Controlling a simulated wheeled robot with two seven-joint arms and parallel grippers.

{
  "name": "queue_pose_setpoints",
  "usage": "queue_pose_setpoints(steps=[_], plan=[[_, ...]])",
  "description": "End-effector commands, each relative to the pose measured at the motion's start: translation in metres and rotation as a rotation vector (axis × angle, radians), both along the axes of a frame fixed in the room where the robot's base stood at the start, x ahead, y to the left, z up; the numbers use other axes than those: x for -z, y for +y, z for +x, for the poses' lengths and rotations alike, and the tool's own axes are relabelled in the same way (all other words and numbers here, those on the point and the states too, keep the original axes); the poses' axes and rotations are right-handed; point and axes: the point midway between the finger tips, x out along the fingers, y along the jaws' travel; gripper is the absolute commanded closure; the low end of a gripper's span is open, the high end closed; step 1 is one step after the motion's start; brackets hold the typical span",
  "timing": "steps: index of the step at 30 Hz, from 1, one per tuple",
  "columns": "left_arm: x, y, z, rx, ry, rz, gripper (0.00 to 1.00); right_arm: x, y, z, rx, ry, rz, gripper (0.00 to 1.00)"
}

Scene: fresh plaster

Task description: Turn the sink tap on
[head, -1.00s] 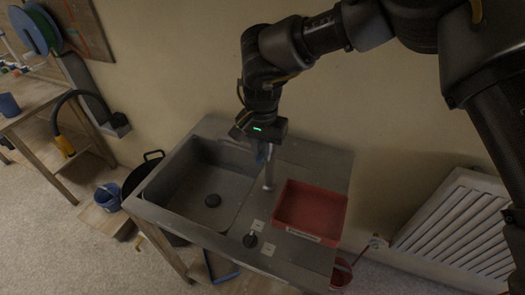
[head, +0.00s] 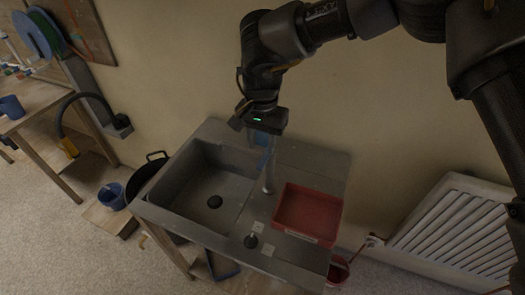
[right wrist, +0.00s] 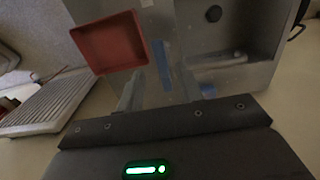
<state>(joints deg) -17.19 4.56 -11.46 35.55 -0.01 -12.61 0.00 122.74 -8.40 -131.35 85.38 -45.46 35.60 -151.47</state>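The sink (head: 174,193) is a grey basin set in a grey counter. Its tap (head: 268,182) is a slim grey post at the basin's right edge, with its upper part partly hidden behind my right gripper. My right gripper (head: 263,147) points down just above the tap. In the right wrist view its two fingers (right wrist: 158,92) stand apart, and a blue strip (right wrist: 161,62) shows between them. I cannot tell whether the strip is touched or is part of the tap. No water shows in the basin. My left gripper is out of view.
A red tray (head: 308,214) sits on the counter right of the tap. A white radiator (head: 455,235) stands right, a wooden bench (head: 40,105) left. The wall is close behind the counter.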

Motion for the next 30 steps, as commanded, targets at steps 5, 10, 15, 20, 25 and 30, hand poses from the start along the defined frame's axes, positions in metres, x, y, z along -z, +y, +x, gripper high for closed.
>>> queue_pose_setpoints(steps=[5, 10, 15, 20, 25, 30], plan=[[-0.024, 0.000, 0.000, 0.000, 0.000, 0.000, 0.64, -0.029, 0.000, 0.000, 0.000, 0.000, 0.000, 0.64], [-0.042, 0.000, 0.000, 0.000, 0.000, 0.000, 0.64, -0.051, 0.000, 0.000, 0.000, 0.001, 0.000, 0.64], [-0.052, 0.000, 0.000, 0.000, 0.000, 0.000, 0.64, -0.063, 0.000, 0.000, 0.001, 0.001, 0.000, 0.64], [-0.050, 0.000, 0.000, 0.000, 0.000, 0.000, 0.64, -0.062, 0.000, 0.000, 0.001, 0.001, -0.001, 0.64], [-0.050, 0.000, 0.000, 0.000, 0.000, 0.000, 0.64, -0.059, 0.002, -0.002, 0.001, 0.006, 0.005, 0.64], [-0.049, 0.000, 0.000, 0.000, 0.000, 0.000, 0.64, -0.026, 0.029, -0.026, 0.024, 0.061, 0.076, 0.64]])
